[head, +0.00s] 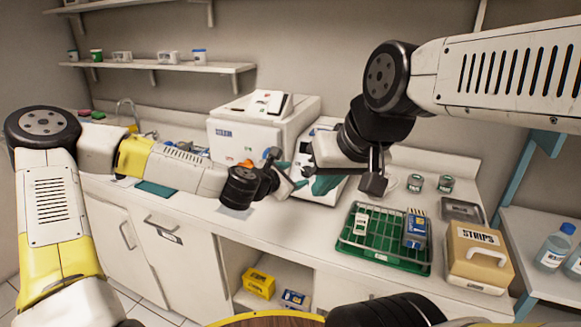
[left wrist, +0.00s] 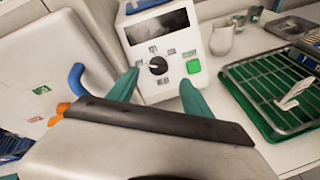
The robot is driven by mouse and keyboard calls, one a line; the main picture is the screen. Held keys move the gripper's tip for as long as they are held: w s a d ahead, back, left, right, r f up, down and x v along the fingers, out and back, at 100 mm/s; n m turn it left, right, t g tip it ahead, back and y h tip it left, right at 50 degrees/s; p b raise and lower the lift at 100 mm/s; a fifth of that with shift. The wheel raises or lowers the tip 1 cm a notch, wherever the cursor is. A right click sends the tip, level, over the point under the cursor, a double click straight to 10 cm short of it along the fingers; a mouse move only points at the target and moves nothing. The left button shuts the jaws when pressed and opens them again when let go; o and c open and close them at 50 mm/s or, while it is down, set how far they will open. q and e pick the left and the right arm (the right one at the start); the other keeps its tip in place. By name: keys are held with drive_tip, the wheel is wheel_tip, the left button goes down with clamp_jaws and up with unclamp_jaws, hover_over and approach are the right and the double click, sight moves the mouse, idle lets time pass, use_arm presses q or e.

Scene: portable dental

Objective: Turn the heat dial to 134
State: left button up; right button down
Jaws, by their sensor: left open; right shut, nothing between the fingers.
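The heat dial (left wrist: 158,66) is a round black knob on the front of a small white unit (left wrist: 178,45). Small labels surround it, too small to read, and I cannot tell its setting. In the head view this unit (head: 312,140) stands beside the large white steam box, and my arms hide much of its front. My left gripper (head: 303,176) is open in front of the unit. In the left wrist view its teal fingers (left wrist: 160,88) stand apart below and either side of the dial, apparently not touching it. My right gripper (head: 373,183) is shut and empty, right of the unit.
The steam box (head: 245,130) with blue and orange handle parts is close on the left. A green rack (head: 362,248) with small packs, a STRIPS box (head: 478,255) and a metal tray (head: 461,209) sit on the right. Some counter in front is clear.

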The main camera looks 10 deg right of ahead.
sight(305, 171)
use_arm(q)
drive_tip(key=x, duration=0.7)
drive_tip(key=shift+w+d+f, duration=0.1)
drive_tip(key=shift+w+d, duration=0.05)
drive_tip(key=shift+w, duration=0.25)
clamp_jaws()
